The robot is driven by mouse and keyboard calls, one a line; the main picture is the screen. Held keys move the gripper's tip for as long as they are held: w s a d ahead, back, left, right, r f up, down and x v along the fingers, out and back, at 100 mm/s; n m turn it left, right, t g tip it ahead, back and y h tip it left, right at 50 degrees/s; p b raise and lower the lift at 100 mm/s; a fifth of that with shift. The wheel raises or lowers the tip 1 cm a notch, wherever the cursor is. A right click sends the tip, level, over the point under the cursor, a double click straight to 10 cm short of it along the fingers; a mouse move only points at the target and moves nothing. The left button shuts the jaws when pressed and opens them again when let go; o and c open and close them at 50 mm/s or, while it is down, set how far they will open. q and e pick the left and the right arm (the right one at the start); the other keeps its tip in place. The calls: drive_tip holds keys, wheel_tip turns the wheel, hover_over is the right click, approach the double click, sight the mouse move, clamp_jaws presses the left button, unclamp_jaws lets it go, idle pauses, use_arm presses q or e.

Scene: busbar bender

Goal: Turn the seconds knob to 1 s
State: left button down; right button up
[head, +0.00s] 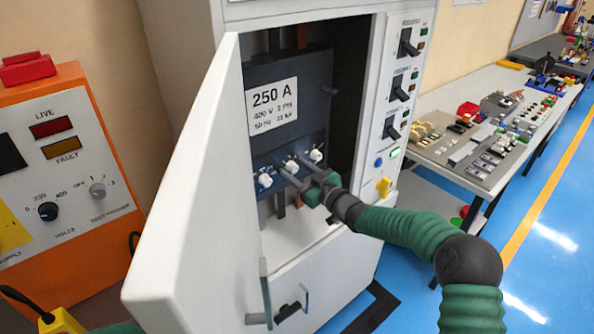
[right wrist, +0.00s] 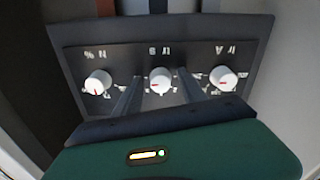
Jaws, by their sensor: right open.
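The open cabinet holds a dark breaker panel with a row of three white knobs. The middle knob (head: 291,165) is most likely the seconds knob; its label is upside down and blurred in the right wrist view (right wrist: 160,80). Its red mark points toward the bottom of that view, slightly left. My right gripper (head: 293,170) is open, one finger on each side of the middle knob (right wrist: 157,88); I cannot tell whether they touch it. The left knob (head: 264,181) and right knob (head: 316,155) stand free.
The white cabinet door (head: 190,200) stands open left of my right arm. Rotary switches (head: 398,90) line the cabinet's right front. An orange supply box (head: 70,170) stands at left. A bench with parts (head: 470,140) is at right.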

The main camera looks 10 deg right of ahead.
clamp_jaws()
idle(0.3)
drive_tip(key=shift+f+n+b, duration=0.2)
drive_tip(key=shift+n+b, duration=0.5)
drive_tip(key=shift+b, duration=0.25)
drive_tip(key=n+b, duration=0.3)
drive_tip(key=b, duration=0.1)
drive_tip(key=n+b, duration=0.3)
drive_tip(key=n, duration=0.1)
drive_tip(key=n+b, duration=0.4)
drive_tip(key=shift+f+b, duration=0.25)
drive_tip(key=shift+b, duration=0.05)
drive_tip(key=shift+f+n+b, duration=0.1)
drive_tip(key=shift+n+b, duration=8.75)
drive_tip(key=shift+n, duration=2.85)
